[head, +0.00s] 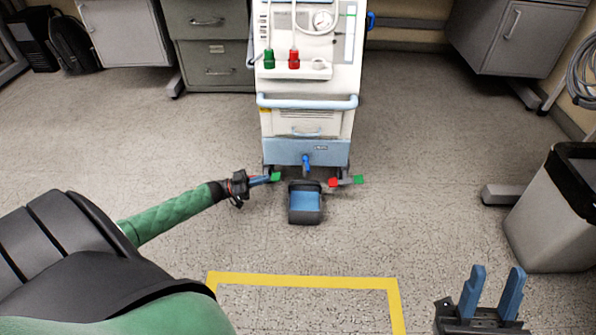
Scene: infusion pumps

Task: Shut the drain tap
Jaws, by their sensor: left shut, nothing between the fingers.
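The white machine (310,85) stands at the back centre with a blue panel (280,152) at its base. A small blue tap (306,161) sticks out of the middle of that panel; its handle position is too small to read. My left gripper (266,180) is shut and empty, low down by the machine's left front foot. It is left of the tap and below it, with a visible gap to the tap. My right gripper (492,288) is at the bottom right, fingers apart and empty, far from the machine.
A dark bin with a blue inside (305,202) stands on the floor below the tap. Green (276,177) and red (333,182) tabs sit at the machine's feet. A grey waste bin (550,215) stands right. The floor inside the yellow tape (300,281) is clear.

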